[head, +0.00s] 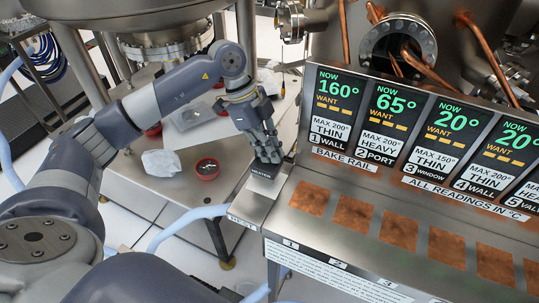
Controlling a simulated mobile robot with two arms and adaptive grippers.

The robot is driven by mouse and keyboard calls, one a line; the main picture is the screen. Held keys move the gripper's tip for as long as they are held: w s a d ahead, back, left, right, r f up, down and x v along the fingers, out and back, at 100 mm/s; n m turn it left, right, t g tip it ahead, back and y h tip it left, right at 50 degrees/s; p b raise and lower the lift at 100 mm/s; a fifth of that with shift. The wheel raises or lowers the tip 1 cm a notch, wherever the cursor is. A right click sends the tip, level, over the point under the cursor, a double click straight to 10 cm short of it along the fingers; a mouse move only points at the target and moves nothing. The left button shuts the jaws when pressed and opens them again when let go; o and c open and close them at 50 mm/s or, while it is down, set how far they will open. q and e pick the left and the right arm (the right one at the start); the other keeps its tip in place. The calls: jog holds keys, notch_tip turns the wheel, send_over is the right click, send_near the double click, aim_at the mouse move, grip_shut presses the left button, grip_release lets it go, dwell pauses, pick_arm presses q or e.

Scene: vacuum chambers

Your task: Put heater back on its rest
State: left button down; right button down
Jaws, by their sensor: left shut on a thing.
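The heater (264,170) is a small dark block with a white label reading "HEATER". It is at the left end of the steel bake rail bench, on or just above a small light pad (259,190), which looks like its rest. I cannot tell whether it touches the pad. My left gripper (268,152) points down from above and is shut on the heater, with its fingers covering the heater's upper part. My right gripper is not in view.
The bake rail (345,165) carries a row of panels with temperature readings, the first showing 160°. Several copper pads (352,214) line the bench. A steel side table (165,180) at the left holds a red-rimmed dish (207,169) and a crumpled white cloth (161,163).

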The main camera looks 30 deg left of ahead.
pick_arm(q)
jog(key=shift+f, duration=0.15)
notch_tip(320, 180, down, 3)
jog(key=shift+r+p, duration=0.1)
jog(key=shift+p, duration=0.8)
jog(key=shift+f, duration=0.3)
jog(key=c, duration=1.7)
grip_release()
jog(key=shift+r, duration=0.1)
